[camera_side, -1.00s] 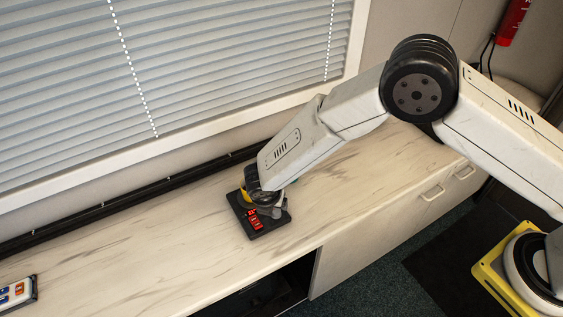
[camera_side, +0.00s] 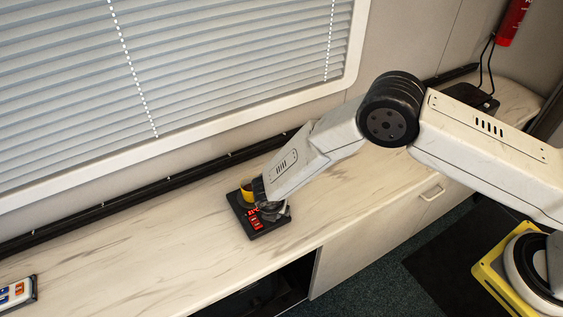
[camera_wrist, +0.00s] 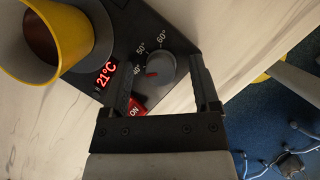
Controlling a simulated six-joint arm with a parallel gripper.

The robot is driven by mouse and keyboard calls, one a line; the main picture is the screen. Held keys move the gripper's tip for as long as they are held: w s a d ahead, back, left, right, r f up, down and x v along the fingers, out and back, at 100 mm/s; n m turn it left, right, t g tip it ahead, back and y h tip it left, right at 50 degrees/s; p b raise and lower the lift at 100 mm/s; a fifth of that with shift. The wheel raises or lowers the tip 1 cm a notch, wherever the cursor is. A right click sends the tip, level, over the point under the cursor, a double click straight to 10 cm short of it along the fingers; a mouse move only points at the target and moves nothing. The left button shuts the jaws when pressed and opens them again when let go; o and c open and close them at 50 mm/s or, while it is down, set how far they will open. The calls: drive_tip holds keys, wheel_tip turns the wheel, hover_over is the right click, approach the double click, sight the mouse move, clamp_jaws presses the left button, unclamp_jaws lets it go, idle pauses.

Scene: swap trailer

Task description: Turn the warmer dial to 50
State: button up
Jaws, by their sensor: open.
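The warmer (camera_side: 263,222) is a black flat unit on the counter in the side view. In the wrist view its grey dial (camera_wrist: 161,68) has a red mark at the left, a little below the 50° label and beside the 40° label. A red display (camera_wrist: 106,74) reads 21°C and a red switch (camera_wrist: 135,108) shows ON. A yellow cup (camera_wrist: 84,38) stands on the warmer. My gripper (camera_wrist: 161,72) is open, one finger on each side of the dial. I cannot tell whether either finger touches it.
The pale marbled counter (camera_side: 130,245) is mostly bare to the left. A black rail (camera_side: 100,210) runs along the wall under the blinds. The counter's front edge is close to the warmer.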

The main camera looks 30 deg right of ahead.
clamp_jaws()
drive_tip(key=shift+m, duration=0.4)
drive_tip(key=m, duration=0.2)
drive_tip(key=m+g+h, duration=0.1)
drive_tip(key=m, duration=0.1)
drive_tip(key=shift+w+g, duration=0.1)
drive_tip(key=shift+g, duration=0.2)
drive_tip(key=shift+m+g, duration=1)
drive_tip(key=shift+m, duration=1.6)
